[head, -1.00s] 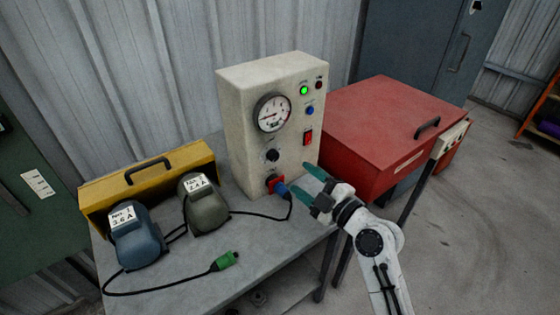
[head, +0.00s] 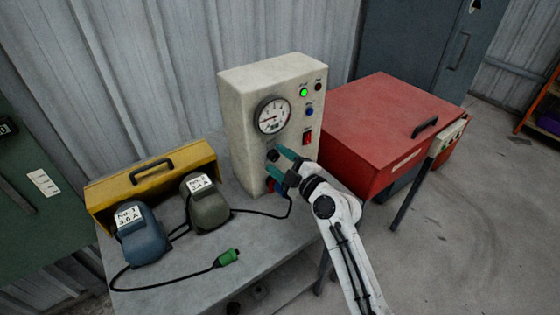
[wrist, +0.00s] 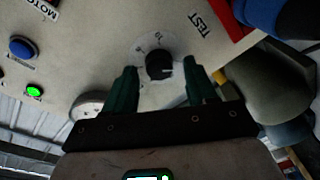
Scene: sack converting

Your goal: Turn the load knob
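The load knob (wrist: 159,64) is a black round knob on a dial with markings, on the front of the beige test box (head: 240,122). In the head view the knob (head: 272,155) is partly covered by my gripper. My gripper (head: 275,167) has teal fingers pointing at the panel. In the wrist view my gripper (wrist: 160,90) is open, with one finger on each side of the knob. The fingers appear apart from the knob, with a gap on both sides. Nothing is held between them.
A blue plug sits in the red socket (head: 271,186) just below my fingers. Above are a gauge (head: 272,115), a lit green lamp (head: 304,92) and a red switch (head: 307,138). Two motors (head: 143,237) and a loose green plug (head: 228,257) lie left. A red cabinet (head: 375,125) stands right.

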